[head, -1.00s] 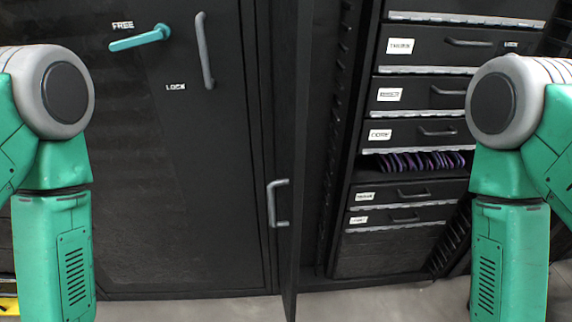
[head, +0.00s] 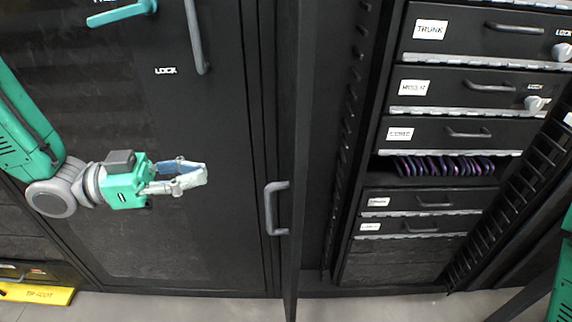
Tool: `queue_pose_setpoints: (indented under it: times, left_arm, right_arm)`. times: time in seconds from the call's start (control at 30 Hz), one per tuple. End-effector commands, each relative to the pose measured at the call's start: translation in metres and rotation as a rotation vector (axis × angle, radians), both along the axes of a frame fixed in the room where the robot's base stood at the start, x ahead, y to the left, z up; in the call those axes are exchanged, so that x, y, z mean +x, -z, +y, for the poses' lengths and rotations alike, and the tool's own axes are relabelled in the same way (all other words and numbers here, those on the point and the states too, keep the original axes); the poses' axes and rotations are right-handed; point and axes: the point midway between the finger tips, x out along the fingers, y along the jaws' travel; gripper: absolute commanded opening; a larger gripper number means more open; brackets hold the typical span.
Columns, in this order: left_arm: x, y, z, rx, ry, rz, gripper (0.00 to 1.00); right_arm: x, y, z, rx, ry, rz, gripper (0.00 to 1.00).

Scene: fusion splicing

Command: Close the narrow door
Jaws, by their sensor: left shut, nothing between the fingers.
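The narrow door (head: 296,130) stands open in the middle of the head view, seen nearly edge-on, and sticks out from the cabinet toward me. A grey handle (head: 271,208) shows on its left side. To its right the cabinet interior with drawers is exposed. My left gripper (head: 204,178) is shut and empty, pointing right in front of the wide black door (head: 190,230), to the left of the narrow door and its handle, apart from both. My right gripper is not in view.
The wide door carries a teal lever (head: 122,13) and a long grey handle (head: 195,38). Labelled drawers (head: 440,85) and a row of purple-edged items (head: 440,167) fill the open bay. A yellow strip (head: 35,293) lies at the lower left. Grey floor shows below.

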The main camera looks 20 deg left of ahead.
Motion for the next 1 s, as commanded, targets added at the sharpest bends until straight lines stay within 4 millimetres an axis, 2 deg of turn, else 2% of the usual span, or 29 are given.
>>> queue_pose_setpoints:
  times: [0.3,0.5,0.7,1.0]
  left_arm:
    - [0.025,0.002,-0.062,0.004,0.005,0.003,0.0]
    - [0.041,0.002,-0.095,0.003,0.003,0.003,0.0]
    - [0.05,0.001,-0.114,0.002,0.001,0.003,0.0]
    - [0.052,0.001,-0.119,0.002,0.0,0.004,0.0]
  right_arm:
    - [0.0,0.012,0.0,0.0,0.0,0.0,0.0]
    - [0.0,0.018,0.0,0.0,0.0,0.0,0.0]
    - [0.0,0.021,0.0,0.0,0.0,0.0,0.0]
    - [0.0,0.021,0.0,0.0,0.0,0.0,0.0]
